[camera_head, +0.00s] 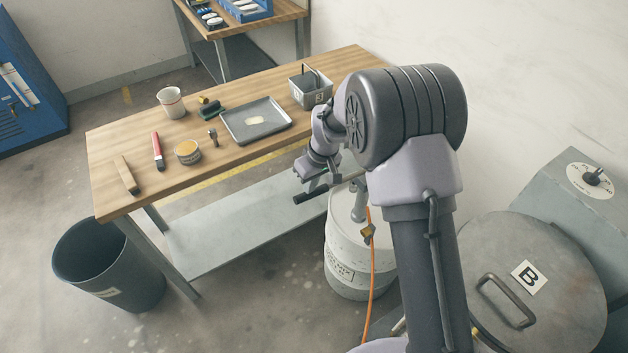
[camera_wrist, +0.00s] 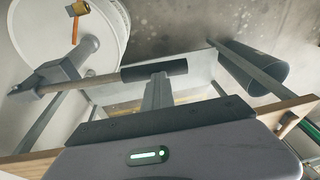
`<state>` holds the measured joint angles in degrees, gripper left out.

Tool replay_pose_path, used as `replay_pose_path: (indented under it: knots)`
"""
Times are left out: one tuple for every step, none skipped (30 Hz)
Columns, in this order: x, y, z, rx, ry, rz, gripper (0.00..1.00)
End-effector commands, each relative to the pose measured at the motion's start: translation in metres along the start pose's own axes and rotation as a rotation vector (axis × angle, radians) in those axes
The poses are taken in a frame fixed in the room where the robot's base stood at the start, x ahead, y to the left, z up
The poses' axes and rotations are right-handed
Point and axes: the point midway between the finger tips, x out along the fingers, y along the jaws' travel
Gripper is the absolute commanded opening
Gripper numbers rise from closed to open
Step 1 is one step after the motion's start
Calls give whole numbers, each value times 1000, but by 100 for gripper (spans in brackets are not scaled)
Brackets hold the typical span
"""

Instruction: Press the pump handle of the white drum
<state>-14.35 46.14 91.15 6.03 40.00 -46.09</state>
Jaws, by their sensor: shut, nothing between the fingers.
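The white drum (camera_head: 342,235) stands on the floor at the workbench's near right corner, partly hidden by my arm. A grey pump rises from its lid, and its pump handle (camera_head: 305,197) sticks out to the left, with a black grip at the end. In the wrist view the pump handle (camera_wrist: 157,71) lies crosswise, and the drum (camera_wrist: 112,38) is at upper left. My gripper (camera_head: 317,186) is shut and empty. In the wrist view my gripper's fingers (camera_wrist: 158,82) overlap the middle of the black grip; I cannot tell whether they touch it.
The wooden workbench (camera_head: 225,166) holds a metal tray (camera_head: 232,126), a brush, cups and small tools. An orange hose (camera_head: 370,285) hangs before the drum. A round lid marked B (camera_head: 560,300) is at the right. A dark bin (camera_head: 110,265) stands at left on open floor.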

Motion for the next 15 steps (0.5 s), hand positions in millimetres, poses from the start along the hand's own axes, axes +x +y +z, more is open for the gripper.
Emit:
replay_pose_path:
  knots:
    - [18, -2, 4, -1, -1, -1, 0]
    - [24, -2, 5, -1, -1, -1, 0]
    - [32, -3, 7, -2, -1, -1, 0]
    - [38, -4, 8, -2, -2, -1, 0]
    - [43, -4, 9, -1, -2, -1, 0]
    - [50, -4, 10, -1, -2, -1, 0]
    - [56, -4, 12, -2, -1, -1, 0]
    - [61, -4, 12, -2, -1, 0, 0]
    - [67, -4, 14, -2, -1, 0, 0]
    - [71, -3, 15, -1, 0, 0, 0]
    - [76, -3, 16, -1, -1, 0, 0]
    - [81, -2, 17, -1, -1, -1, 0]
    - [85, -2, 18, 0, -1, -1, 0]
    - [88, -2, 18, 0, -1, -1, 0]
    - [92, -1, 19, 0, -1, -1, 0]
